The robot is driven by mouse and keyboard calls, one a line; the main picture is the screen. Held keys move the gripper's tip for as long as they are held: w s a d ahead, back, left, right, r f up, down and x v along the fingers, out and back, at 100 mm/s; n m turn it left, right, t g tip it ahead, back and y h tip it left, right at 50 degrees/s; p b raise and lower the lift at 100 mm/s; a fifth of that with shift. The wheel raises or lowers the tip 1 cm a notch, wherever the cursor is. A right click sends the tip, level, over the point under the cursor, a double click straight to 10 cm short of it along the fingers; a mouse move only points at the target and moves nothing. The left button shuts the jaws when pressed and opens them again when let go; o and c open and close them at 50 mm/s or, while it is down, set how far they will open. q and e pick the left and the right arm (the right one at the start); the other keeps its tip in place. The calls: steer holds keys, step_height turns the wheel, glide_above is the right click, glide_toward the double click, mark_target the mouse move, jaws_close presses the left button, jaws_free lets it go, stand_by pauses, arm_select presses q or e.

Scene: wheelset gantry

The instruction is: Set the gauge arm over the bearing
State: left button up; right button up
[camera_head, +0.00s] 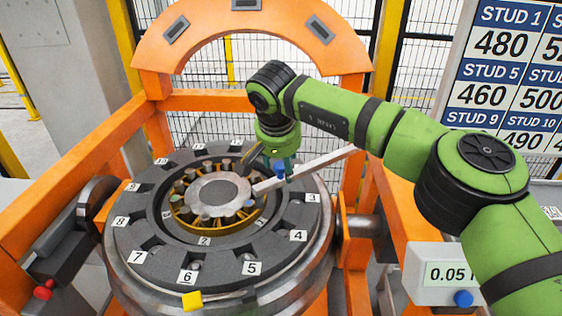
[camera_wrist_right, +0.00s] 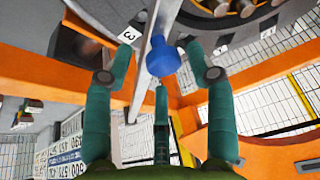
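The gauge arm (camera_head: 325,161) is a flat silver bar that comes in from the right. Its left end lies over the right part of the bearing (camera_head: 219,194), a grey hub with a ring of rollers in a yellow cage. My right gripper (camera_head: 279,168) is above the bar. In the right wrist view the gauge arm (camera_wrist_right: 152,60) runs between the spread teal fingers of the gripper (camera_wrist_right: 160,62). A blue knob (camera_wrist_right: 163,59) on it sits between these fingers, with gaps visible on both sides. My left gripper is not in view.
A dark ring (camera_head: 150,205) with numbered tags surrounds the bearing. The orange gantry frame (camera_head: 190,99) stands around it, with an arch behind. A stud board (camera_head: 507,80) stands at upper right.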

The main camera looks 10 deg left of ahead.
steer(key=shift+a, duration=0.1)
steer(key=shift+s+r, duration=0.1)
steer(key=shift+r, duration=0.1)
steer(key=v, duration=1.1)
steer(key=shift+r, duration=0.3)
steer(key=shift+s, duration=0.1)
